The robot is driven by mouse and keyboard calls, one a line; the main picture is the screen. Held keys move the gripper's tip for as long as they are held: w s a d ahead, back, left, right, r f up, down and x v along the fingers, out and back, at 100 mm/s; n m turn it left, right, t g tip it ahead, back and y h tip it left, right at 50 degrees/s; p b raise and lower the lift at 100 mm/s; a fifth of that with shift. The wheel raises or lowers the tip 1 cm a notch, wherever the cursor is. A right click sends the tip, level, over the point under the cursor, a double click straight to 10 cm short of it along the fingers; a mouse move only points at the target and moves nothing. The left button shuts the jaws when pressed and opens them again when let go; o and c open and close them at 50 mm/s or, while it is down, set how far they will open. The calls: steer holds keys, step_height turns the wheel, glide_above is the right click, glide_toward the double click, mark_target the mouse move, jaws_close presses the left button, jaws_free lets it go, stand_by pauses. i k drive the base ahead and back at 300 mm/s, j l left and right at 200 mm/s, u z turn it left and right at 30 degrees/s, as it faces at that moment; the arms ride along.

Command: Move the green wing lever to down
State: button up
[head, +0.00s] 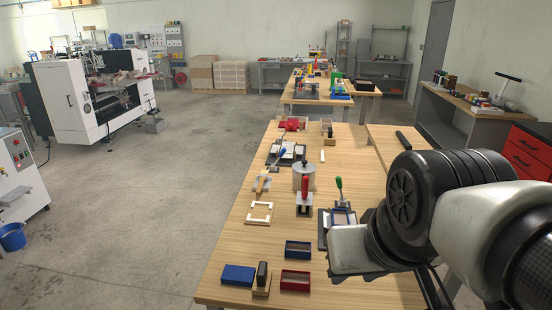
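A small lever with a green handle (339,187) stands close to upright on the long wooden table. My gripper (357,274) is on the near side of this fixture, low over the table and apart from the green handle. My arm's white end link covers the near right part of the fixture. The fingers are mostly hidden, so their opening does not show.
Blue (298,249) and red (295,280) open boxes, a blue block (238,275) and a dark upright piece (262,274) lie nearer.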

mark_target(339, 182)
steer(key=i+j+u, duration=0.1)
steer(key=j+u, duration=0.2)
steer(key=j, duration=0.15)
steer(key=i+j+u, duration=0.25)
steer(key=j, duration=0.2)
steer(key=i+j+u, duration=0.1)
steer(key=j+u, duration=0.2)
steer(key=j, duration=0.15)
steer(key=i+j+u, duration=0.3)
steer(key=i+j, duration=0.85)
steer(key=i, duration=0.25)
steer(key=i+l+z, duration=0.1)
steer(key=i+z, duration=0.65)
steer(key=i+j+z, duration=0.15)
steer(key=i+z, duration=1)
steer(key=z, duration=0.15)
steer(key=i+j+z, duration=0.15)
steer(key=i+z, duration=0.4)
steer(key=z, duration=0.25)
steer(key=i+z, duration=0.1)
steer(key=z, duration=0.35)
steer(key=i+z, duration=0.15)
steer(key=z, duration=0.25)
steer(key=i+j+z, duration=0.1)
steer(key=z, duration=0.35)
steer(key=i+j+z, duration=0.2)
steer(key=z, duration=0.15)
